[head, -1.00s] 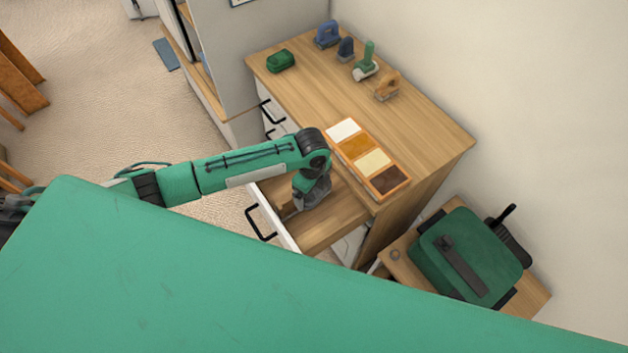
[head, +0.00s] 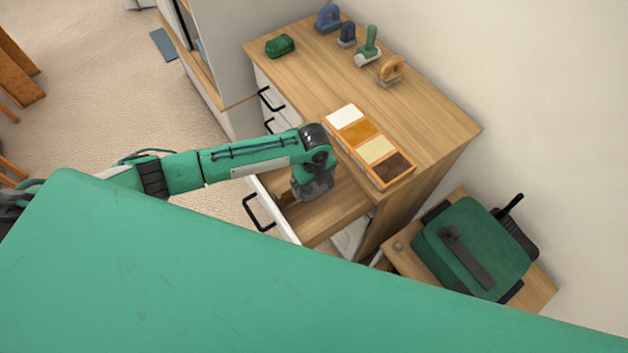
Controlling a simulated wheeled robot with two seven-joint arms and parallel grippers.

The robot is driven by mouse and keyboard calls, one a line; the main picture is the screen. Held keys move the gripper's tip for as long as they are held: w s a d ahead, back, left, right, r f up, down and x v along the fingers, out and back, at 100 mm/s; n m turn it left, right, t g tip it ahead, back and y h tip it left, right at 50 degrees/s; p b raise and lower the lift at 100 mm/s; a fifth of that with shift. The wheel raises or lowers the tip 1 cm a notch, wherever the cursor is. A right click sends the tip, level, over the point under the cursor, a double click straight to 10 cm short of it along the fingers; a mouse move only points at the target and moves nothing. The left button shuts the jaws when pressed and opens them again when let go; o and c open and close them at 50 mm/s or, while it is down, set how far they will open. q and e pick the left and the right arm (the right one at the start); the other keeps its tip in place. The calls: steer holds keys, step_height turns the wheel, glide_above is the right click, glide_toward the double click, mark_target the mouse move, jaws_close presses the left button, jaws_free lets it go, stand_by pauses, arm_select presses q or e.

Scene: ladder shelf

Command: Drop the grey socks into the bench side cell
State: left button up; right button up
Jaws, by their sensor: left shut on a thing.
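My left arm reaches in from the left over the pulled-out drawer (head: 335,212) of a wooden dresser. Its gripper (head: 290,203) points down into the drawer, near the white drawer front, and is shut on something. What it holds is hidden behind the gripper and too small to tell. I cannot make out the grey socks anywhere, nor a bench side cell. My right gripper is not in view.
The dresser top (head: 420,120) holds a four-colour tray (head: 360,131), a green bundle (head: 280,45) and several small objects at the back. A green bag (head: 475,250) lies on a low wooden surface (head: 540,297) at right. Carpet is open at left.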

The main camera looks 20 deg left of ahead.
arm_select(q)
steer(key=shift+f, duration=0.3)
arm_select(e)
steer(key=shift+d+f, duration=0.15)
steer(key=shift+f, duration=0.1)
arm_select(q)
steer(key=o, duration=0.6)
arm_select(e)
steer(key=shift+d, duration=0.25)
arm_select(q)
steer(key=shift+r, duration=0.2)
steer(key=shift+r+b, duration=1.45)
steer(key=shift+r, duration=5.35)
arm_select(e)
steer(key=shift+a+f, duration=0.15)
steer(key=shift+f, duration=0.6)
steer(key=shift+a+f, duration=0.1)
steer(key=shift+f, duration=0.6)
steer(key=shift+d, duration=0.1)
